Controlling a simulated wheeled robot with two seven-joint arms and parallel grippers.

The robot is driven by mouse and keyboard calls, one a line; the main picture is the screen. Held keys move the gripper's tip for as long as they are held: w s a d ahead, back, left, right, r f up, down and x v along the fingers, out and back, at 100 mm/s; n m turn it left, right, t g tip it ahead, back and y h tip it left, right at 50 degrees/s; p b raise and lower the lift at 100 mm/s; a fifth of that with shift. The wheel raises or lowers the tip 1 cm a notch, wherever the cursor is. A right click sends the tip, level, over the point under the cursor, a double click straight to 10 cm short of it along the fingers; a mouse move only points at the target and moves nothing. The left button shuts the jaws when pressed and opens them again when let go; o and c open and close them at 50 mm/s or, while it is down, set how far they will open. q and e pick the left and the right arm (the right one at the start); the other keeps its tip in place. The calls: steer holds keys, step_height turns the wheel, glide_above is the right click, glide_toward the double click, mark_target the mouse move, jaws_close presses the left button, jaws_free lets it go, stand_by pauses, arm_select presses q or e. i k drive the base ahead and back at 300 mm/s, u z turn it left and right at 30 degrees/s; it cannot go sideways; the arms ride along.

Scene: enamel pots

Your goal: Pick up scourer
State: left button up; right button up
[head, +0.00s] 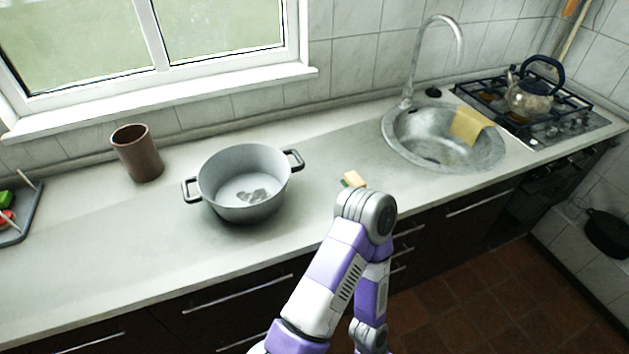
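The scourer (355,179), a small yellow block with a green side, lies on the counter near its front edge, right of the pot. It is just beyond the top joint of one of my purple and white arms, which may hide part of it. That arm rises from the bottom centre and bends back down. Neither of my grippers shows in the head view, so I cannot see whether they are open or shut.
A grey two-handled pot (243,183) with something in its bottom stands left of the scourer. A brown cup (137,153) is behind it. A round sink (399,134) with a yellow cloth (468,126) and a stove with a kettle (530,97) are right. Counter between pot and sink is mostly clear.

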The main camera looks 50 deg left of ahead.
mark_target(351, 178)
steer(key=u, duration=1.5)
